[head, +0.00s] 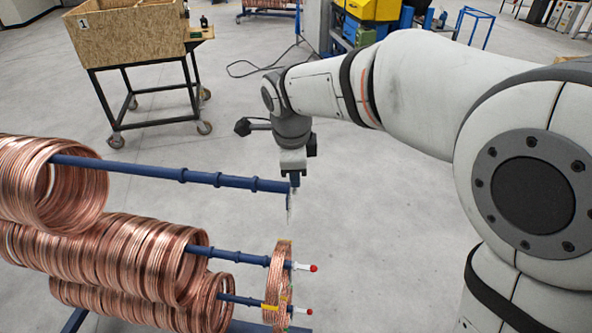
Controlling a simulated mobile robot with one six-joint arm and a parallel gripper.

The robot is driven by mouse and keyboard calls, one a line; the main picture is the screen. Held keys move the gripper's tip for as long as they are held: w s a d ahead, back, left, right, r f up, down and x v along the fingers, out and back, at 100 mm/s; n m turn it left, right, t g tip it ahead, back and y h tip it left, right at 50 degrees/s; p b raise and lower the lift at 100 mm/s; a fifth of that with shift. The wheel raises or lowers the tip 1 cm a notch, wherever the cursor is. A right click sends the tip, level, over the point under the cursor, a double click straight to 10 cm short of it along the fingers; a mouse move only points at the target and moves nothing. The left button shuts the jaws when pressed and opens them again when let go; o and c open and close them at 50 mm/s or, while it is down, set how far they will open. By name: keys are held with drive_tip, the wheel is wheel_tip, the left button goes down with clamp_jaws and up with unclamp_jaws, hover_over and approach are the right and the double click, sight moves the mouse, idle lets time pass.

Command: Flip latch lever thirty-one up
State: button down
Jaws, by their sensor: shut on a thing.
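Three blue bars stick out to the right from a rack on the left. My gripper (294,184) is at the free end of the upper blue bar (175,173), pointing down. It is shut on the latch lever there, which is mostly hidden by the jaws. A thin pale metal piece (289,206) shows just below the jaws at that end. The middle bar ends in a latch lever (303,267) with a red tip, lying in line with the bar. The lower bar ends in a similar red-tipped lever (299,310). No number is readable on the levers.
Copper tube coils (100,255) fill the left of the bars. A wooden crate (130,35) on a wheeled cart stands behind.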

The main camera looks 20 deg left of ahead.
idle(0.3)
drive_tip(key=c, duration=1.3)
unclamp_jaws()
drive_tip(key=shift+w+a, duration=0.1)
wheel_tip(320, 180, up, 8)
drive_tip(key=s+b, duration=0.1)
drive_tip(key=b, duration=0.1)
drive_tip(key=shift+s+f, duration=0.2)
drive_tip(key=shift+s, duration=0.15)
